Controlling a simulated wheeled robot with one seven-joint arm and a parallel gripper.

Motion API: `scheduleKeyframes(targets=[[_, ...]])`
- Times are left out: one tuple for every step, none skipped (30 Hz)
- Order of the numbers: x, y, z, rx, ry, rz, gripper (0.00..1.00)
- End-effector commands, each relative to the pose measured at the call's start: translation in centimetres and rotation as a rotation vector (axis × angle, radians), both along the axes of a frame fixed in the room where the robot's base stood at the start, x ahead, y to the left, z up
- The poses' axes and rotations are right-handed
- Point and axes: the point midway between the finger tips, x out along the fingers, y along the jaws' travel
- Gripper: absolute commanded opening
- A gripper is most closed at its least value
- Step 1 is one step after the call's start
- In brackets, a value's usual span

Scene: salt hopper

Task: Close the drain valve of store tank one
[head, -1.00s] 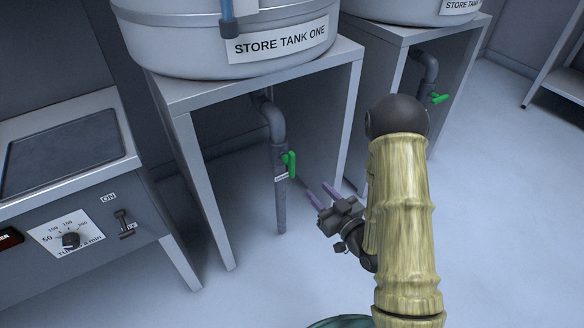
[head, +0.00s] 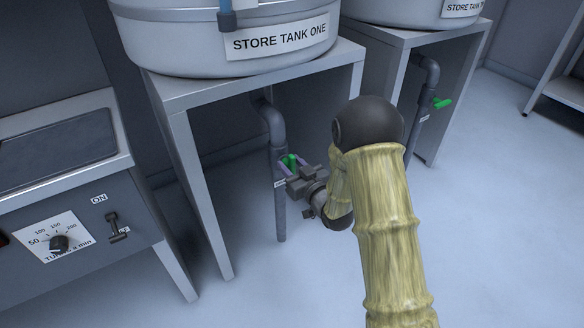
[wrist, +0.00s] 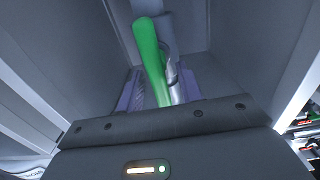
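The drain pipe (head: 281,218) of store tank one (head: 222,50) comes down under the tank's stand. Its green valve handle (head: 291,160) stands roughly upright, along the pipe. My gripper (head: 287,167) is at the valve, with its purple fingers on either side of the handle. In the wrist view the green handle (wrist: 151,58) rises between the two spread fingers, with the grey pipe just behind it to the right. The fingers look apart from the handle. My gripper partly hides the valve body in the head view.
The metal stand (head: 203,195) has legs left and right of the pipe. A second tank's drain pipe with a green handle (head: 442,103) is at right. A control bench (head: 85,215) with a dial and a switch is at left. The floor in front is clear.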

Motion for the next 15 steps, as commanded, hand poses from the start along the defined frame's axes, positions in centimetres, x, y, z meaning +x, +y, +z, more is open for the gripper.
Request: scheduleKeyframes(targets=[[0.07, 0.04, 0.03, 0.001, -0.001, 0.0, 0.36], [0.07, 0.05, 0.05, 0.001, -0.001, 0.0, 0.36], [0.07, 0.04, 0.05, 0.001, -0.001, 0.0, 0.36], [0.06, 0.03, 0.06, 0.0, 0.0, 0.0, 0.36], [0.06, 0.03, 0.05, 0.0, 0.0, 0.0, 0.36], [0.05, 0.02, 0.05, 0.0, 0.0, 0.0, 0.36], [0.05, 0.02, 0.05, 0.0, 0.0, 0.0, 0.34], [0.04, 0.01, 0.05, 0.0, 0.0, 0.0, 0.28], [0.04, 0.01, 0.04, 0.0, 0.0, 0.0, 0.21], [0.03, 0.01, 0.04, 0.0, 0.0, 0.0, 0.15], [0.04, 0.0, 0.04, 0.0, 0.0, 0.0, 0.09], [0.04, 0.0, 0.04, 0.0, 0.0, 0.0, 0.01], [0.04, 0.0, 0.04, 0.0, 0.0, 0.0, 0.0], [0.03, -0.01, 0.04, 0.0, 0.0, 0.0, 0.0], [0.03, -0.01, 0.03, 0.0, 0.0, 0.0, 0.0]])
